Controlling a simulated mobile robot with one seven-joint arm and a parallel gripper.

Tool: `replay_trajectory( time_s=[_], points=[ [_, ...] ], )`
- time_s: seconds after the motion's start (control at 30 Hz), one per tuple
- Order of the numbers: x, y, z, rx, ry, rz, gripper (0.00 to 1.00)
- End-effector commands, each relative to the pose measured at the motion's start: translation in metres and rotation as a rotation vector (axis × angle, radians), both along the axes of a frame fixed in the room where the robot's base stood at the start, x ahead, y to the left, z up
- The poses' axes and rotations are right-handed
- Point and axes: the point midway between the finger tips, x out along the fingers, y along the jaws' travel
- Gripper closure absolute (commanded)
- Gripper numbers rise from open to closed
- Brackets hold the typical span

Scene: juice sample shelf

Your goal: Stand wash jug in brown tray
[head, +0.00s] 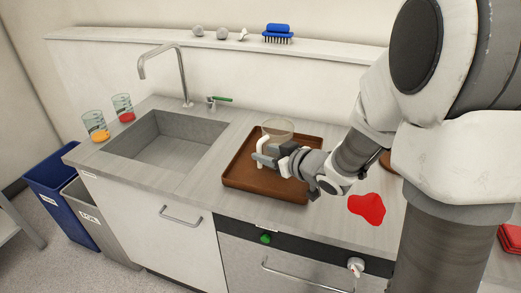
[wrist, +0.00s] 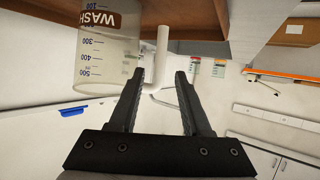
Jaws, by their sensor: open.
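The wash jug (head: 278,127) is a clear measuring jug with a white handle, standing upright in the brown tray (head: 238,175), towards its back. In the wrist view the jug (wrist: 108,55) shows a brown WASH label and blue volume marks, at the upper left. The brown tray (wrist: 195,18) crosses the top of that view. My gripper (head: 262,157) is at the jug's handle side, above the tray. In the wrist view my gripper (wrist: 160,76) is open, with the white handle showing between its fingertips. My gripper hides part of the jug in the head view.
A sink (head: 165,140) with a tap (head: 185,75) lies left of the tray. Two small beakers (head: 97,128) stand at the counter's left end. A red spill (head: 367,208) lies right of the tray. A blue brush (head: 278,33) is on the back shelf.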

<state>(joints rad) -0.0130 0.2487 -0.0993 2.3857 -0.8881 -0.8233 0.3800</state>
Motion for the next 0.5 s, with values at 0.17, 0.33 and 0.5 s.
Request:
replay_trajectory(
  time_s=[0.17,0.33,0.5],
  points=[
    [-0.032,-0.022,0.019,-0.001,-0.003,-0.005,0.52],
    [-0.053,-0.035,0.029,0.000,-0.002,-0.003,0.52],
    [-0.063,-0.043,0.033,-0.005,-0.002,-0.008,0.52]
  ],
)
